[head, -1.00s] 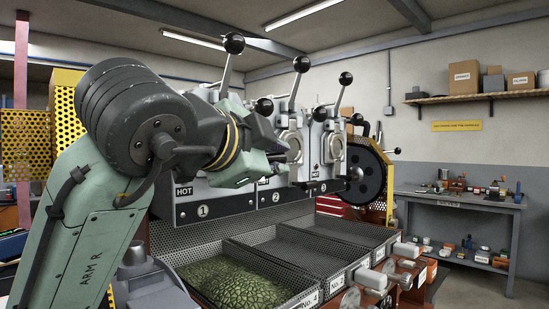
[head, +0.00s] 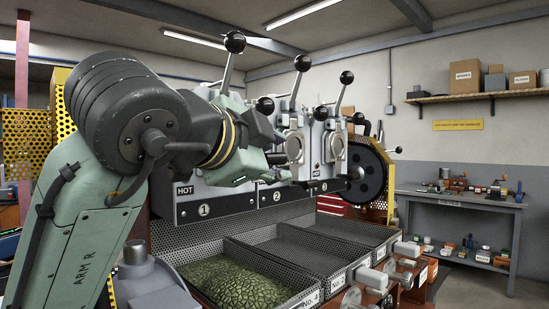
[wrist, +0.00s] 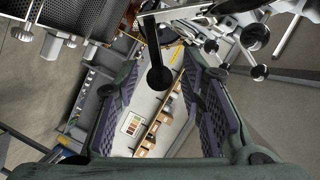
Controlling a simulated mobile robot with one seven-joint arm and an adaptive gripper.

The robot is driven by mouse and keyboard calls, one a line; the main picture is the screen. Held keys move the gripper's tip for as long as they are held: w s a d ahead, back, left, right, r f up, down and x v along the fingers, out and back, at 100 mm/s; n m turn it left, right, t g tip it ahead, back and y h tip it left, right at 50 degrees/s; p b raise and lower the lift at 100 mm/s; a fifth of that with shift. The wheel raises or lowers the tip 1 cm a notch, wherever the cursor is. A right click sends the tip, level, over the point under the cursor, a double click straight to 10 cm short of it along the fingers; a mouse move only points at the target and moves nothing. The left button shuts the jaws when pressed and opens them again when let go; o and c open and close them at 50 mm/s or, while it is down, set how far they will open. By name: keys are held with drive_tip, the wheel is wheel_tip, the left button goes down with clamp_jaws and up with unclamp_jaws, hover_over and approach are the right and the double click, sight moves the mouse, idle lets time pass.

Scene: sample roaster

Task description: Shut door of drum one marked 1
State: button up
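Drum one's front shows the plate marked 1 (head: 203,210) and a HOT label at the left of the roaster in the head view. Its door is mostly hidden behind my arm and gripper, so I cannot tell how far open it is. A lever with a black ball knob (head: 235,42) rises above drum one. My gripper (head: 278,158) is in front of the drum fronts, to the right of plate 1. In the wrist view my gripper (wrist: 160,82) is open, its purple pads apart. A black knob on a rod (wrist: 160,77) appears between the fingers, with no clear contact.
Another lever knob (head: 346,78) stands farther right. Mesh cooling trays (head: 237,249) lie below, the nearest holding green beans. A workbench (head: 460,199) stands at the far right.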

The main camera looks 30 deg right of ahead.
drive_tip(key=v, duration=1.1)
drive_tip(key=shift+a, duration=0.15)
drive_tip(key=s+d+r+p, duration=0.1)
drive_tip(key=s+r+p, duration=0.3)
drive_tip(key=r, duration=0.2)
drive_tip(key=shift+s+d+p, duration=0.3)
drive_tip(key=shift+s, duration=0.1)
drive_tip(key=shift+w, duration=0.1)
